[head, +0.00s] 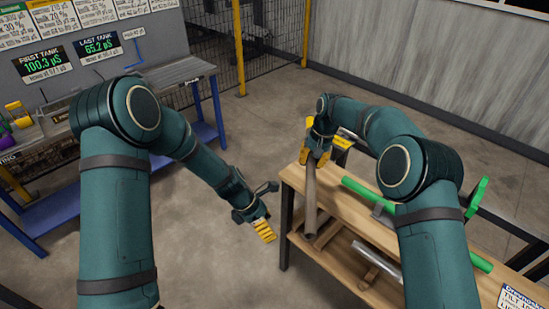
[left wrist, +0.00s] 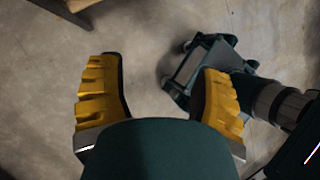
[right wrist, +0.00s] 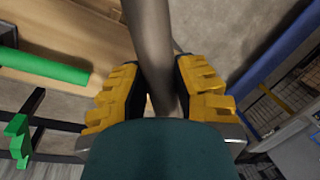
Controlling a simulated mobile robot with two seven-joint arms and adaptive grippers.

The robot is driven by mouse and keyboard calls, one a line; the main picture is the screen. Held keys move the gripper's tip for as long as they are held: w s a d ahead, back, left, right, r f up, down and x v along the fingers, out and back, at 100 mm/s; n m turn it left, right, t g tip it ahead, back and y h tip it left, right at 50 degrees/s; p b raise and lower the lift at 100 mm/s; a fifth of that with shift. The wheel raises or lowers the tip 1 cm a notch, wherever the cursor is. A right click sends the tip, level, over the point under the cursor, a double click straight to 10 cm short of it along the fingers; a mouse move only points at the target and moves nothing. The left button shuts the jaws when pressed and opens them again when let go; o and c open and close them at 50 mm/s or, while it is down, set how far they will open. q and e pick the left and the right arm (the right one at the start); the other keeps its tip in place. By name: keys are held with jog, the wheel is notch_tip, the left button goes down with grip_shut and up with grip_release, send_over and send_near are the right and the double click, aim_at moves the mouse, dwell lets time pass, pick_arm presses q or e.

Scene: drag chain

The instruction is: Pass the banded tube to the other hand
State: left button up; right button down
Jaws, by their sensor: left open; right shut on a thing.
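A long grey-brown tube (head: 310,204) hangs down from my right gripper (head: 315,157), slightly tilted, at the left end of the wooden bench. I cannot make out bands on it. In the right wrist view the tube (right wrist: 153,45) runs between the yellow fingers of the right gripper (right wrist: 163,88), which is shut on it. My left gripper (head: 263,228) is open and empty, lower and to the left of the tube, apart from it.
The wooden bench (head: 345,208) carries a green tube (head: 362,191) and a grey block (head: 383,212). A pale metal tube (head: 377,262) lies on its lower shelf. A blue-framed table (head: 190,72) stands at the back left. The floor between is clear.

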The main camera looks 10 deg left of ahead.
pick_arm(q)
jog(key=w+r+n+h, duration=0.3)
jog(key=w+r+n, duration=0.4)
jog(key=r+n, duration=0.15)
jog(key=n+t+h, duration=0.1)
jog(key=n+h, duration=0.1)
jog(key=n, duration=0.4)
send_near(307, 176)
jog(key=shift+m, duration=0.25)
jog(key=x, duration=1)
jog(key=shift+d+f, duration=0.2)
jog(key=shift+d, duration=0.15)
grip_shut()
jog(key=shift+r, duration=0.1)
pick_arm(e)
jog(key=c, duration=0.8)
grip_release()
jog(key=shift+o, duration=0.2)
